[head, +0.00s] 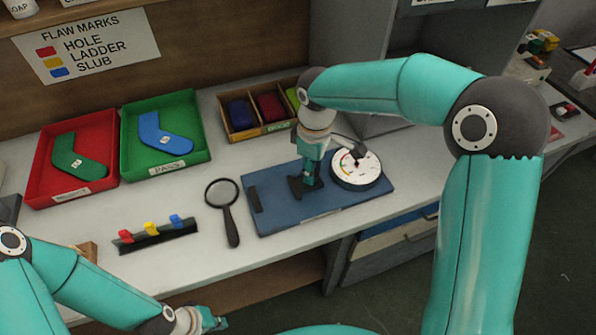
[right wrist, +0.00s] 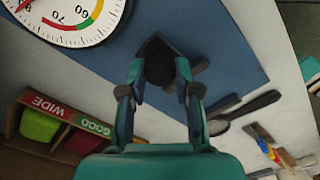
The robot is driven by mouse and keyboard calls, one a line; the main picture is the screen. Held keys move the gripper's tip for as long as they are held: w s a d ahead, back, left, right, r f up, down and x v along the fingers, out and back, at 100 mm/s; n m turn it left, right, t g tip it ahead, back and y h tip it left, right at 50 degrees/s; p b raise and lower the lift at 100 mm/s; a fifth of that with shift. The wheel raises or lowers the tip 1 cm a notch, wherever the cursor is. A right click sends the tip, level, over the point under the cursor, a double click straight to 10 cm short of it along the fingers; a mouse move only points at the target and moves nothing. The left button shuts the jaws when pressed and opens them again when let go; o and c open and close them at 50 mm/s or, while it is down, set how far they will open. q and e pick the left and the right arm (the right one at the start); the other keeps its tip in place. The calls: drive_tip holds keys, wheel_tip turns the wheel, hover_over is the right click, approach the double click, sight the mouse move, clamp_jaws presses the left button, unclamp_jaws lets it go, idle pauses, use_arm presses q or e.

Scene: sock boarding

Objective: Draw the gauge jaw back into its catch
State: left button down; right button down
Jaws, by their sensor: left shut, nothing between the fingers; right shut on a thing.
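The gauge is a blue board (head: 335,207) with a round white dial (head: 357,172) at its right; the dial also shows in the right wrist view (right wrist: 68,18). The dark gauge jaw (head: 296,188) stands upright on the board, left of the dial. My right gripper (head: 308,178) comes down on it from above and is shut on it. In the right wrist view the dark jaw top (right wrist: 158,50) lies between the fingers. A dark upright strip (head: 255,199) sits at the board's left end. I cannot make out the catch. My left gripper (head: 218,322) is shut and empty, low before the bench.
A magnifying glass (head: 226,208) lies left of the board. A rack of red, yellow and blue markers (head: 155,238) is further left. A red tray (head: 38,190) and a green tray (head: 205,155) hold socks. A divided wooden box (head: 230,135) stands behind the board.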

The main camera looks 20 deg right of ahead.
sight(321, 180)
drive_tip(key=d, duration=0.2)
drive_tip(key=shift+w+d, duration=0.1)
drive_tip(key=shift+d, duration=0.2)
drive_tip(key=c, duration=0.8)
unclamp_jaws()
drive_tip(key=shift+a, duration=0.1)
wheel_tip(321, 180, up, 12)
